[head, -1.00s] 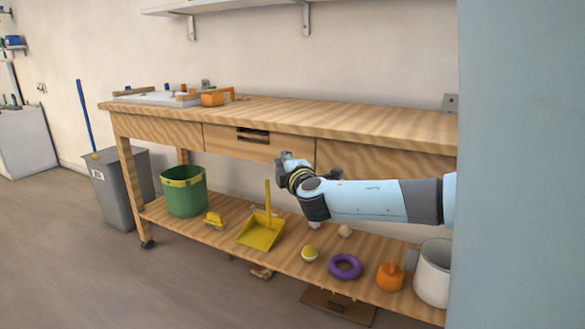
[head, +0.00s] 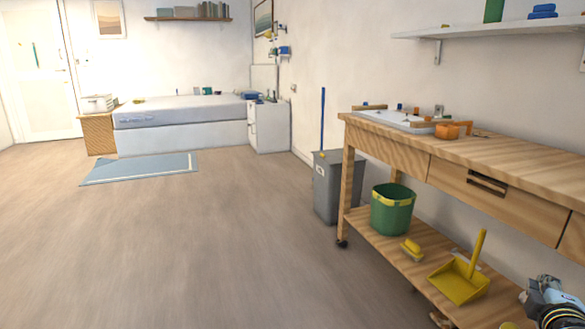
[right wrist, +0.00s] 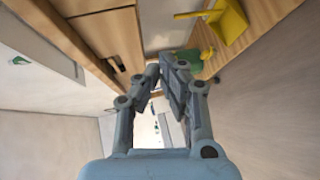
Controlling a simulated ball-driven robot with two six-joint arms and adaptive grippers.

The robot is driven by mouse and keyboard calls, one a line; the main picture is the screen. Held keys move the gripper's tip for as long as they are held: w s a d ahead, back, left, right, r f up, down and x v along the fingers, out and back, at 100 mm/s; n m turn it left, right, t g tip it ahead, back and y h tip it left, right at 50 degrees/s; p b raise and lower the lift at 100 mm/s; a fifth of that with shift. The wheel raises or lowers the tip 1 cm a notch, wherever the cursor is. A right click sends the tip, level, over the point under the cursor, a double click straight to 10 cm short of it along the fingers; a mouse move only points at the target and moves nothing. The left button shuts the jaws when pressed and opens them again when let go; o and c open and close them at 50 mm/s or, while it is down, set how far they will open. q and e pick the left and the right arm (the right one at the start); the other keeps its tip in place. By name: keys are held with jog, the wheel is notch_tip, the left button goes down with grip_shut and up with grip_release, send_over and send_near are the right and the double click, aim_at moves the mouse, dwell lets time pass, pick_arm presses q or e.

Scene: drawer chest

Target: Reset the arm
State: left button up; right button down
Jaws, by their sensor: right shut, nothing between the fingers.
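My right gripper (head: 541,290) shows at the lower right corner of the head view, in front of the wooden workbench (head: 540,178). It is shut and empty, and most of its arm is cut off by the picture edge. In the right wrist view its fingers (right wrist: 163,72) are close together with nothing held. They are apart from the bench's drawer front (right wrist: 105,35). The bench drawer (head: 490,190) with its dark slot handle looks closed in the head view. My left gripper is not in view.
A green bucket (head: 391,212), a yellow brush (head: 411,249) and a yellow dustpan (head: 458,281) stand on the bench's lower shelf. A grey bin (head: 329,190) is beside the bench. A bed (head: 180,136) stands far back. The floor at left is open.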

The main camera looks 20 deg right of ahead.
jog(key=s+a+f+m+g+y+p, duration=0.2)
jog(key=s+a+f+g, duration=0.25)
jog(key=s+f, duration=0.5)
jog(key=s+a+f+m+g+y+p, duration=0.1)
jog(key=s+a+f+g+y+p, duration=0.3)
jog(key=s+f, duration=0.6)
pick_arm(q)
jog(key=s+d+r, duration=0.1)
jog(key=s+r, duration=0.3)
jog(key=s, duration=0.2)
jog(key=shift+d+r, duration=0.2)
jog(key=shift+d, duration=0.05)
pick_arm(e)
jog(key=s+a+f+m+y, duration=0.1)
jog(key=s+a+f, duration=0.2)
jog(key=s+a, duration=0.3)
jog(key=s+a+f+m+g+y, duration=0.1)
jog(key=s+a+f+m+y, duration=0.1)
jog(key=s+a+f, duration=0.2)
jog(key=s+a+f+m+y, duration=0.1)
jog(key=s+a+f, duration=0.3)
jog(key=s+a, duration=0.5)
jog(key=shift+s+a+g+y, duration=0.3)
jog(key=shift+a+g, duration=0.05)
jog(key=shift+a, duration=0.2)
